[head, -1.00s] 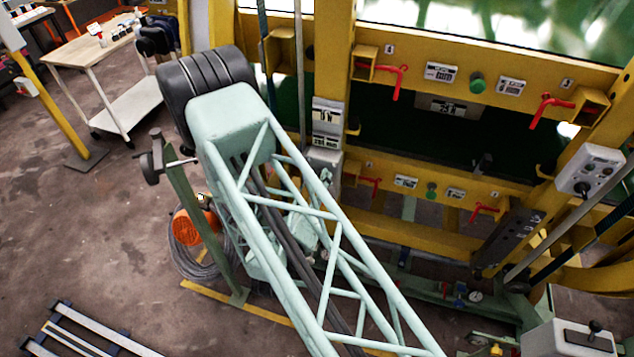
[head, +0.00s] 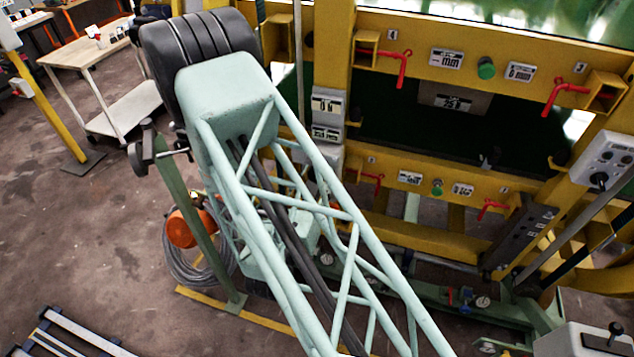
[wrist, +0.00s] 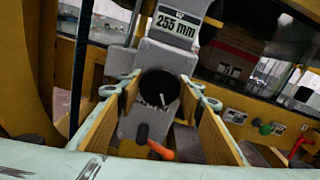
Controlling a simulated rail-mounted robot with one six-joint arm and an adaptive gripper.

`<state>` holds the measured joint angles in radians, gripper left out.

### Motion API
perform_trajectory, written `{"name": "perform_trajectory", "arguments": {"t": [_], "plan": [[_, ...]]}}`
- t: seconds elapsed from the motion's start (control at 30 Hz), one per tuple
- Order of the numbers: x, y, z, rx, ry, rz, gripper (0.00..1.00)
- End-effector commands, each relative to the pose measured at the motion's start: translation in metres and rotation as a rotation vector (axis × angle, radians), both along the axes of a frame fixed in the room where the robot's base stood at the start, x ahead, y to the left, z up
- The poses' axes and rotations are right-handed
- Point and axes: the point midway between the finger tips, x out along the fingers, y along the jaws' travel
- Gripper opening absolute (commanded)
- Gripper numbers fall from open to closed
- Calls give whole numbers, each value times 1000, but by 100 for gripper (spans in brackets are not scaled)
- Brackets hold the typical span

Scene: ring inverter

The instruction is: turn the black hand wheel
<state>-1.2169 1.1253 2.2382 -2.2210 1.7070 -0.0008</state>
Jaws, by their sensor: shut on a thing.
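The black hand wheel (wrist: 160,87) shows in the wrist view as a dark round knob on a grey housing, below a label reading 255 mm. My gripper (wrist: 162,93) has its two pale green fingers with yellow-brown inner pads on either side of the wheel, shut on it. The fingertips hide parts of its left and right edges. In the head view my own pale green lattice arm blocks the middle, and I cannot make out the gripper or the wheel there.
An orange-red handle (wrist: 160,150) is just below the wheel. Yellow frame beams with red handles (head: 395,68) and a grey control box (head: 605,158) stand at the right. A green post (head: 195,220) stands left of my arm.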

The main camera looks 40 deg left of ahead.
Motion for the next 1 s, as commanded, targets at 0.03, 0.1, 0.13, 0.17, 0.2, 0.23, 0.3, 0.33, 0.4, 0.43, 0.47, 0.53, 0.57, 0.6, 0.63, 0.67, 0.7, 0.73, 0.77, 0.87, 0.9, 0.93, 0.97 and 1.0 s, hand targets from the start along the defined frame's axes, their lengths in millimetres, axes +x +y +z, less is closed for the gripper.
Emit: {"name": "perform_trajectory", "arguments": {"t": [0.03,0.1,0.13,0.17,0.2,0.23,0.3,0.33,0.4,0.43,0.47,0.53,0.57,0.6,0.63,0.67,0.7,0.73,0.77,0.87,0.9,0.93,0.97,1.0], "plan": [[0,0,-3,30,8,0,24],[0,0,-3,75,24,0,24],[0,0,-3,93,30,0,24],[0,0,-3,112,36,0,24],[0,0,-3,137,44,0,24],[0,0,-3,156,50,0,24],[0,0,-3,199,63,0,24],[0,0,-3,218,69,0,24],[0,0,-3,259,83,0,24],[0,0,-3,277,88,0,24],[0,0,-3,294,94,0,24],[0,0,-2,336,106,0,24],[0,0,-3,354,112,0,24],[0,-1,-3,376,119,0,24],[0,-1,-3,393,125,0,24],[0,-1,-3,410,130,0,24],[0,-1,-3,432,137,0,24],[0,-1,-3,449,142,0,24],[0,-1,-3,465,148,0,24],[0,-1,-3,519,165,0,24],[0,-1,-3,540,172,0,24],[0,-1,-3,557,177,0,24],[0,-1,-3,573,182,0,24],[0,-1,-3,594,189,0,24]]}}
